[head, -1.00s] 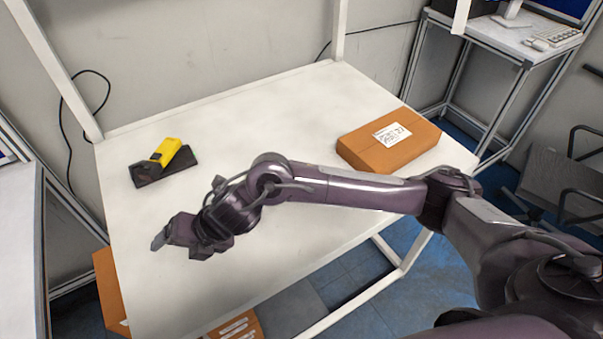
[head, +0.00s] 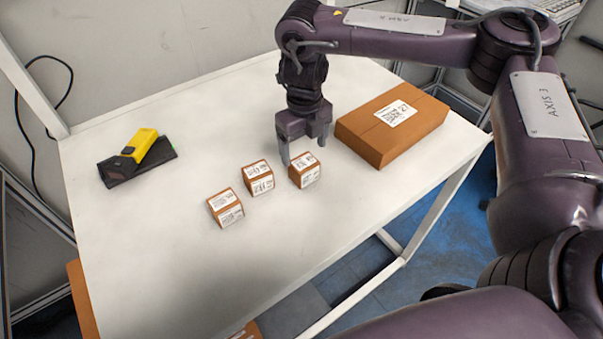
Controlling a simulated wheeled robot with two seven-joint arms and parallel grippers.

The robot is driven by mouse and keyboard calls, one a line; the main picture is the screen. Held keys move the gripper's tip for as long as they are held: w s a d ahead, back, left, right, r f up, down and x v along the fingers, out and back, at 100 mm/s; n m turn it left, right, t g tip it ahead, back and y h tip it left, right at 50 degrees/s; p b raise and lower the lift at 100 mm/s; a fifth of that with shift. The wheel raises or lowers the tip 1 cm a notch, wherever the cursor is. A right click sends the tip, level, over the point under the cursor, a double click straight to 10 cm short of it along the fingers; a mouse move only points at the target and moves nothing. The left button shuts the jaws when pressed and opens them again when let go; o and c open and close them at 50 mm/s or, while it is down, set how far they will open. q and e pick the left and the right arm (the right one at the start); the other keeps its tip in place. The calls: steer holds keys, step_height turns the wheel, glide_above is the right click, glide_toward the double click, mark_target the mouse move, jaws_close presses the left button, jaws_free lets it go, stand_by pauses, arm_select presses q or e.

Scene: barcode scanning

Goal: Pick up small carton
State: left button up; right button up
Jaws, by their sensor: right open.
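Three small brown cartons with white labels stand in a slanting row on the white table in the head view: a left one (head: 226,208), a middle one (head: 258,178) and a right one (head: 304,171). My right gripper (head: 304,153) points down at the right small carton, open. Its fingertips are at or just above the carton's top, one toward its left and one toward its right. Whether they touch it I cannot tell. My left gripper is not in view.
A large flat brown carton (head: 395,122) lies close to the right of my right gripper. A yellow and black scanner (head: 138,148) rests on a black base at the table's left. The front of the white table (head: 170,270) is clear.

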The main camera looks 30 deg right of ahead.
mark_target(304, 162)
steer(key=shift+s+f, duration=0.25)
steer(key=shift+f, duration=0.65)
steer(key=shift+f+p, duration=0.4)
steer(key=shift+p, duration=0.05)
step_height(304, 162, down, 4)
steer(key=shift+r+p, duration=0.15)
steer(key=shift+p, duration=0.65)
steer(key=shift+f, duration=0.4)
steer(key=shift+c, duration=0.3)
steer(key=shift+w, duration=0.1)
steer(key=c, duration=1.1)
steer(key=shift+r, duration=0.1)
